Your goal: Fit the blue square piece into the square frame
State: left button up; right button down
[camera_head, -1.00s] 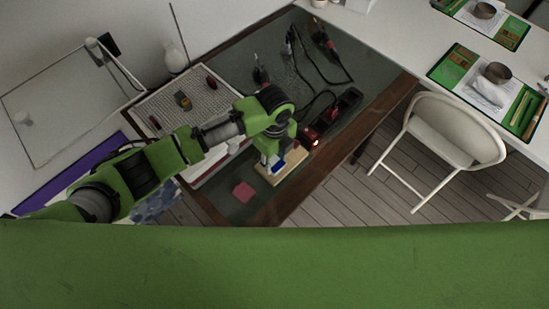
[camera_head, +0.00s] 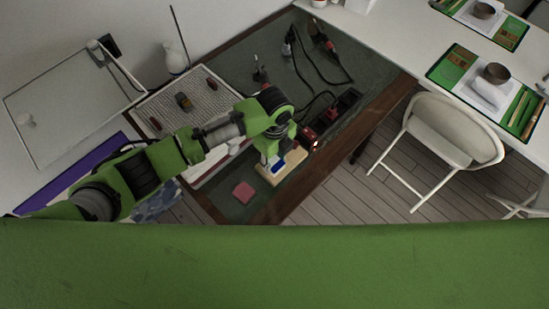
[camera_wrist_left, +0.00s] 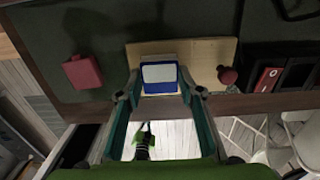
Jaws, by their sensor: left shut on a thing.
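The blue square piece (camera_wrist_left: 160,88) is between the fingertips of my left gripper (camera_wrist_left: 160,84), which is shut on it. In the left wrist view its upper face looks pale, with blue around it. The piece is over a pale wooden board (camera_wrist_left: 207,53) lying on the dark table. In the head view, blue (camera_head: 278,168) shows at the board (camera_head: 296,158), under my left gripper (camera_head: 271,162). The square frame is not clearly visible, and I cannot tell whether the piece touches the board. My right gripper is not in view.
A pink-red block (camera_head: 243,192) lies on the table left of the board. A dark red knob (camera_wrist_left: 228,75) is at the board's right end. Red and black tools (camera_head: 312,132) with cables lie behind. The wooden table edge (camera_head: 300,194) is close in front.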

pick_arm(q)
jog(key=shift+f, duration=0.45)
dwell(0.8)
jog(key=o, duration=1)
jog(key=shift+r+p, duration=3.4)
jog(key=shift+r, duration=0.15)
jog(key=shift+s+f, duration=0.1)
jog(key=shift+f, duration=0.05)
